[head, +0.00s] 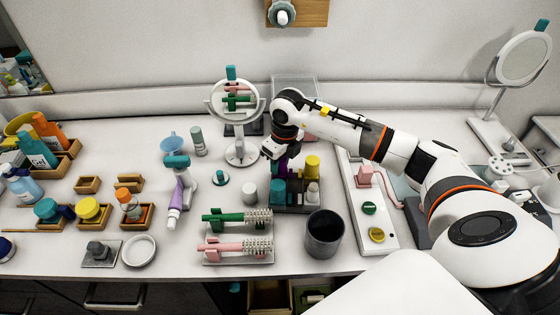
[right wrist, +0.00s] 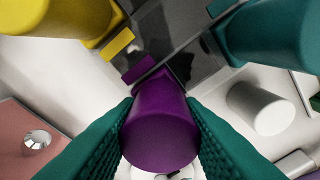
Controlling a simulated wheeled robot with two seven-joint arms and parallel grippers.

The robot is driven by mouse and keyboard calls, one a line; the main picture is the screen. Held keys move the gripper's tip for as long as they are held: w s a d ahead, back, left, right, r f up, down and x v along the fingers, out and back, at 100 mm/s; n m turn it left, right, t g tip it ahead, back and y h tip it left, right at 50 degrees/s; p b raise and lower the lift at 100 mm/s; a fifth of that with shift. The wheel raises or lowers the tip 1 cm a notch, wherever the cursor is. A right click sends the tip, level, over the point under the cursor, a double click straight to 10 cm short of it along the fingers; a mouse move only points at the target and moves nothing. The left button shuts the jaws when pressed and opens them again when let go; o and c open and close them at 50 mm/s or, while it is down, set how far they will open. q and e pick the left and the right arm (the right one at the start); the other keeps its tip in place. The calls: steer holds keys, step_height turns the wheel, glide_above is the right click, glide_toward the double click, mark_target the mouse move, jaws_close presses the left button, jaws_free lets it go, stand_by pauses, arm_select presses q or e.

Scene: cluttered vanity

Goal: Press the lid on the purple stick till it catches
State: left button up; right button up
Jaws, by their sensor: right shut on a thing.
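My right gripper (right wrist: 160,128) has its two teal fingers shut on the sides of a purple cylinder (right wrist: 162,125), which I take to be the lid. In the head view my right gripper (head: 281,152) points down over the back left part of a dark rack (head: 297,210), with a little purple of the stick (head: 281,165) showing below it. In the right wrist view the purple piece runs down toward the rack's dark surface. The joint between lid and stick is hidden, so I cannot tell how far the lid sits down. My left gripper is out of view.
A yellow-capped stick (head: 312,164) and a teal one (head: 278,187) stand close by in the rack. A loose white cylinder (head: 250,190) stands left of it. A dark cup (head: 324,233) is in front, a round mirror (head: 235,103) behind left, a white tray (head: 365,205) to the right.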

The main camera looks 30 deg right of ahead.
stand_by(0.6)
stand_by(0.3)
steer(key=o, duration=1)
steer(key=shift+o, duration=0.5)
steer(key=o, duration=0.4)
steer(key=shift+r, duration=0.2)
steer(key=shift+r+p, duration=2.05)
steer(key=shift+r, duration=1.3)
